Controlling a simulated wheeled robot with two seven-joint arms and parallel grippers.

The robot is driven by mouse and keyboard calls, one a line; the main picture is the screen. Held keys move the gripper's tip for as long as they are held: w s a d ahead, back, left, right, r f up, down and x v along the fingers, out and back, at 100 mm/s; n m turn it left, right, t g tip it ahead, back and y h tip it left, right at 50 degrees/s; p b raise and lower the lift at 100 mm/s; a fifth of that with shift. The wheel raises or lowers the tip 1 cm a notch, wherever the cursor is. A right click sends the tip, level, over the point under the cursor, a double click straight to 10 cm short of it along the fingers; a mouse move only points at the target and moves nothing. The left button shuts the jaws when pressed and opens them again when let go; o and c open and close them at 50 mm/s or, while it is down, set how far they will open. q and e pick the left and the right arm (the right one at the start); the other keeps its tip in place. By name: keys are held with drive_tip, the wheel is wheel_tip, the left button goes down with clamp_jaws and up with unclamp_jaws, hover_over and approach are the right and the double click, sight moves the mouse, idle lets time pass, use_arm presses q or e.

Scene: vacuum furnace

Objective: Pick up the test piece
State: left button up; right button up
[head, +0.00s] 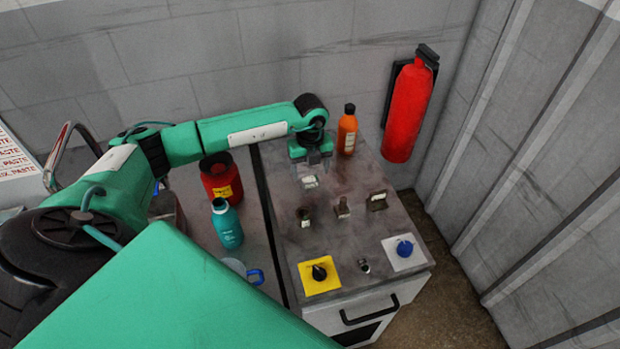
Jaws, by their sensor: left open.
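My left gripper (312,168) points down over the far part of the grey worktop, with its jaws open. A small pale piece (310,182) shows just below and between the fingertips; it may be the test piece, but it is too small to be sure. I cannot tell whether the fingers touch it. Several small fixtures stand nearer on the same top: a dark one with a pale part (304,217), a brownish one (343,208) and a dark green one (377,201). My right gripper is not in view.
An orange bottle (347,130) stands right of the gripper. A red can (221,178) and a teal bottle (227,225) stand left. A black knob on yellow (319,273) and a blue knob (404,248) are at the front. A red extinguisher (408,110) hangs on the wall.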

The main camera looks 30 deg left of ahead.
sight(310, 179)
use_arm(q)
drive_tip(key=shift+f+p, duration=0.35)
drive_tip(key=shift+f, duration=1.2)
drive_tip(key=shift+c, duration=0.2)
drive_tip(key=c, duration=1.1)
drive_tip(key=shift+c, duration=0.6)
drive_tip(key=shift+r, duration=0.15)
